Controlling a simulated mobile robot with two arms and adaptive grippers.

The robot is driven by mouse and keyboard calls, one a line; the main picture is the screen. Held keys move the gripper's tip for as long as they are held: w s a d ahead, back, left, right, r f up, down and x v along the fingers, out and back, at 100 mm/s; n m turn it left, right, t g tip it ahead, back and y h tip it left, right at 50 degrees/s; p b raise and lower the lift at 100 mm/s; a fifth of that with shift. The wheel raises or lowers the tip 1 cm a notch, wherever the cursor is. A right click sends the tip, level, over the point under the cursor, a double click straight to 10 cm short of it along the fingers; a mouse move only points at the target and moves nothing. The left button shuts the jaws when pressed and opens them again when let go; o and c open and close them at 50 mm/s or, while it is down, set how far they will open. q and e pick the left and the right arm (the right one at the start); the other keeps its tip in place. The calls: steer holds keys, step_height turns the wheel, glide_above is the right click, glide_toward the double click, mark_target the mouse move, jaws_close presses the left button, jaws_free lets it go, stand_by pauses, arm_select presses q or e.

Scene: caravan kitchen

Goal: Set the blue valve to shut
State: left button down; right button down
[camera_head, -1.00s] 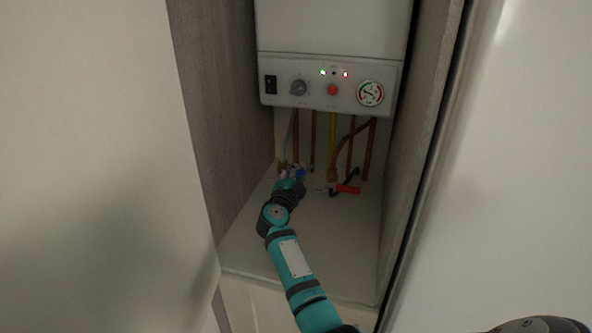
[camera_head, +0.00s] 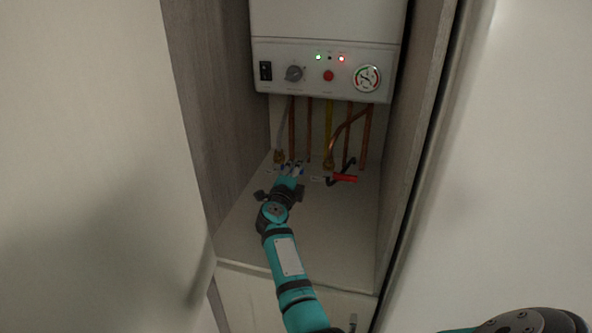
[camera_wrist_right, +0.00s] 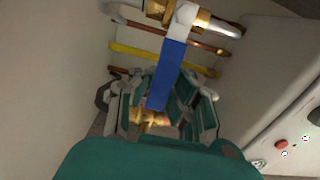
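The blue valve lever (camera_wrist_right: 168,72) runs down from a white end piece by a brass fitting (camera_wrist_right: 190,18) and lies between the fingers of my right gripper (camera_wrist_right: 165,100). The fingers stand apart on either side of it, with a gap visible; any contact is unclear. In the head view my right gripper (camera_head: 290,170) is at the pipe ends at the back left of the cupboard floor and largely hides the blue lever. My left gripper is not in view.
A white boiler (camera_head: 325,65) with knob, lights and gauge hangs above several copper pipes and a yellow one. A red-handled valve (camera_head: 344,178) is right of my gripper. Wooden side walls (camera_head: 195,100) bound the narrow cupboard. The front floor (camera_head: 335,235) is clear.

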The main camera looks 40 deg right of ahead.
steer(key=shift+s+a+f, duration=0.1)
steer(key=shift+a+f, duration=0.15)
steer(key=shift+f, duration=0.45)
steer(key=c, duration=1.2)
jaws_free()
steer(key=shift+s+a+r, duration=0.15)
steer(key=shift+r, duration=0.3)
steer(key=shift+c, duration=0.2)
steer(key=shift+d+r, duration=0.1)
steer(key=shift+d, duration=0.1)
step_height(320, 180, up, 10)
steer(key=shift+a+f, duration=0.1)
steer(key=shift+c, duration=0.5)
